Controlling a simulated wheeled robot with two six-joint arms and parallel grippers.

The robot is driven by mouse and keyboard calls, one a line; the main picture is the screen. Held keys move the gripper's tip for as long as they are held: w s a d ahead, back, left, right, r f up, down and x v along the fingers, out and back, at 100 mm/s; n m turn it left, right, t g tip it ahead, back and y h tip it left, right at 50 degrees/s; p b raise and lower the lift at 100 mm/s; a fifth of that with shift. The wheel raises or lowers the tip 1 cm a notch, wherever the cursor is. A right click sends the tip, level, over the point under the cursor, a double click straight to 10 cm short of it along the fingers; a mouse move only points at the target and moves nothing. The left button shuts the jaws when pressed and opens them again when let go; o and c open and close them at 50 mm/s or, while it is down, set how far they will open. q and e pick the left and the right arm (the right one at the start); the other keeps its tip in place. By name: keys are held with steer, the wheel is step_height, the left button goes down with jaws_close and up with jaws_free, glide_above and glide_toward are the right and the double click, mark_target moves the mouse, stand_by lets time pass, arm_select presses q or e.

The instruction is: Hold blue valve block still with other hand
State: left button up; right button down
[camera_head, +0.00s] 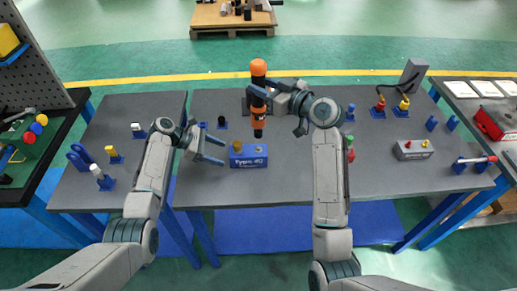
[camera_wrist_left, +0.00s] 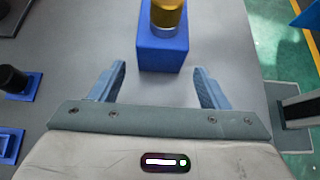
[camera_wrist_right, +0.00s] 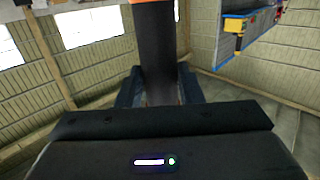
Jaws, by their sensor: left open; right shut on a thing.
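The blue valve block (camera_head: 249,160) stands on the grey table just left of the middle, with a brass-coloured fitting on top. It also shows at the top centre of the left wrist view (camera_wrist_left: 162,57). My left gripper (camera_head: 219,149) is open and empty, just left of the block. In the left wrist view its fingers point at the block, with a gap before it. My right gripper (camera_head: 260,99) is shut on an orange-and-black tool (camera_head: 258,68), held upright above and behind the block. The tool's dark shaft fills the middle of the right wrist view (camera_wrist_right: 155,45).
A grey box (camera_head: 413,150) with small knobs lies at the right of the table. Several small blue stands with fittings are spread along both sides. A red-and-green item (camera_head: 350,148) sits beside my right forearm. The table in front of the block is clear.

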mark_target(230, 156)
arm_select(q)
steer(key=shift+x, duration=2.65)
steer(key=c, duration=1)
